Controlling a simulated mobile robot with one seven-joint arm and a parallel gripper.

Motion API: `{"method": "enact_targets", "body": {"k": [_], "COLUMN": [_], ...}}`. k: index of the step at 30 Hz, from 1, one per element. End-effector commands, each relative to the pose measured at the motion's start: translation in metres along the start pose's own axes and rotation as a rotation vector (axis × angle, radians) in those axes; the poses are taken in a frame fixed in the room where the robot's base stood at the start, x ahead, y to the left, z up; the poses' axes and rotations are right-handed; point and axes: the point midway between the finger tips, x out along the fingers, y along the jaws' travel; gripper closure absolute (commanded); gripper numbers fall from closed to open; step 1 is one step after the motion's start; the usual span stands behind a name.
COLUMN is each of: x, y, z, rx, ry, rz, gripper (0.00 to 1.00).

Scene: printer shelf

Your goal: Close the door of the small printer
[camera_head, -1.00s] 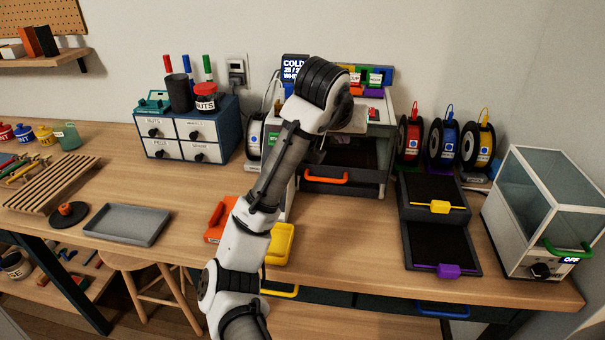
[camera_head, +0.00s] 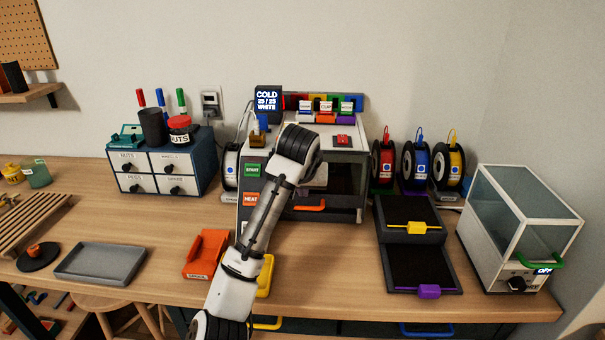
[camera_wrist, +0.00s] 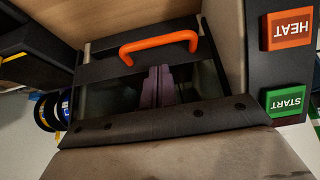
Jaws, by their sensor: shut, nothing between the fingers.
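The small printer (camera_head: 318,137) stands on the bench in the head view, with a display reading COLD. Its glass door (camera_head: 343,180) is upright at the printer's front, with an orange handle (camera_head: 308,208) along its lower edge. The door looks closed or nearly so; I cannot tell if it is fully flush. The wrist view sees the door upside down, with the handle (camera_wrist: 160,45) near the top. My gripper (camera_wrist: 160,72) is shut and empty, in front of the glass close to the handle. I cannot tell if it touches. My arm hides part of the printer in the head view.
START (camera_head: 253,170) and HEAT (camera_head: 251,199) buttons line the printer's left front. Filament spools (camera_head: 415,163) and dark trays (camera_head: 412,268) stand to the right, near a glass-topped box (camera_head: 520,225). An orange bin (camera_head: 205,255) and blue drawer cabinet (camera_head: 163,165) stand left.

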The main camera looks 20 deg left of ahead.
Motion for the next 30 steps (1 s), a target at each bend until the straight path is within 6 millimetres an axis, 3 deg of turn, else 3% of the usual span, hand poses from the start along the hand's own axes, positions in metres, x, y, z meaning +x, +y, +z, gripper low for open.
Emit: {"method": "enact_targets", "body": {"k": [6,19,27,30], "x": [0.014,0.018,0.052,0.054], "y": [0.000,0.000,0.001,0.000], "z": [0.014,0.018,0.040,0.041], "rx": [0.000,0.000,-0.002,0.000], "ry": [0.001,0.001,-0.001,-0.001], "rz": [0.000,0.001,0.003,0.001], "gripper": [1.00,1.00,1.00,1.00]}}
